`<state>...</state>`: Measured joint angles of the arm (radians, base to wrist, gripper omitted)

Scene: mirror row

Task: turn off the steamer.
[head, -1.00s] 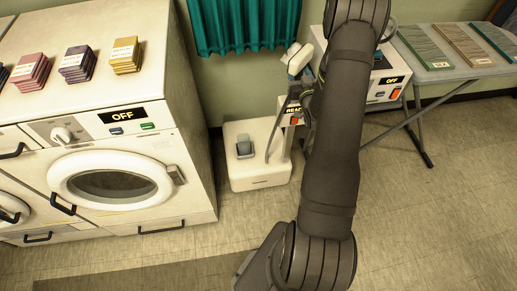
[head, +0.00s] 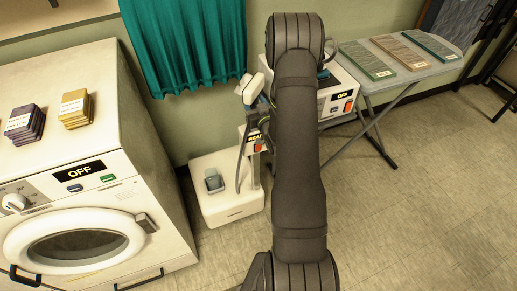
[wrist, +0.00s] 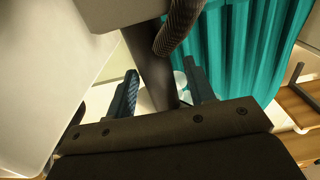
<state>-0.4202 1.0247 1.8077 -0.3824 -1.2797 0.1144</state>
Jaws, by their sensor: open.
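The steamer has a white base (head: 232,208) on the floor, an upright pole, a hose and a pale steam head (head: 251,88) at the top. Its small panel (head: 257,134) shows a label partly hidden by my arm, with "REA" readable, and a red switch (head: 259,147) sits just below. In the wrist view, my gripper (wrist: 160,75) is open and empty, its two dark blue fingers apart. A dark pole (wrist: 152,72) and a ribbed hose (wrist: 180,24) show beyond and between the fingers.
A white unit (head: 335,97) labelled OFF, with an orange switch, stands just right of the steamer by the ironing board (head: 425,62). A washer (head: 75,215) labelled OFF is at left. A teal curtain (head: 185,40) hangs behind. Floor at right is clear.

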